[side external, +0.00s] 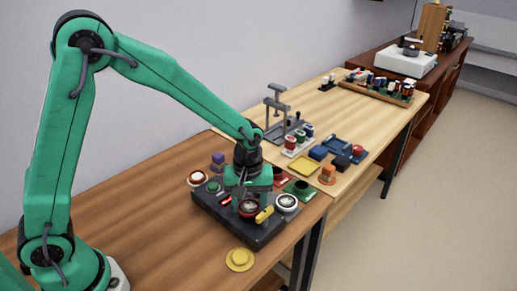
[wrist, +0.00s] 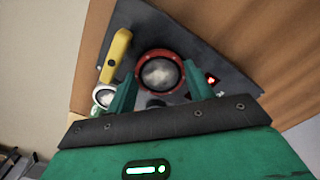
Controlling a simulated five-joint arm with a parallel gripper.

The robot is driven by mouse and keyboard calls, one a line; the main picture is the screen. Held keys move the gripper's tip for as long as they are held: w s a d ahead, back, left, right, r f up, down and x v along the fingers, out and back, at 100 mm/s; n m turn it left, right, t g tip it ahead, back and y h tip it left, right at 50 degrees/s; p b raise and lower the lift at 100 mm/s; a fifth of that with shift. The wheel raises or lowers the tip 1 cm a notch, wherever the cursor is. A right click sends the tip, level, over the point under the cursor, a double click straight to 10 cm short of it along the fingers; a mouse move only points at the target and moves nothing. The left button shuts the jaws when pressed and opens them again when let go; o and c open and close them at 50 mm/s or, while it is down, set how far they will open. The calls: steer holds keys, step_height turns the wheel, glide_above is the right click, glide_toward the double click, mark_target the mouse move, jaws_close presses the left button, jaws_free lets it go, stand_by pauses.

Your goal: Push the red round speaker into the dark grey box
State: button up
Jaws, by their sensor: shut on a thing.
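The red round speaker (wrist: 160,71) has a red rim and a pale centre. It is between the two green fingers of my gripper (wrist: 157,88), which is shut on it. In the side view the speaker (side external: 249,208) shows below my gripper (side external: 247,198), over the top of the dark grey box (side external: 240,234). The box lies flat on the near table and also shows in the wrist view (wrist: 208,48). I cannot tell how deep the speaker sits, because its lower part is hidden.
On the box are a yellow handle (side external: 264,215), a white round part (side external: 287,202) and a glowing red mark (wrist: 211,80). A yellow disc (side external: 240,259) lies in front, a round pale part (side external: 197,178) and purple block (side external: 217,160) behind. Bare wood (side external: 150,225) lies left.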

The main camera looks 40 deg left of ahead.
steer(key=shift+f, duration=0.15)
stand_by(0.4)
steer(key=o, duration=1)
steer(key=shift+r, duration=3.75)
steer(key=shift+r, duration=0.1)
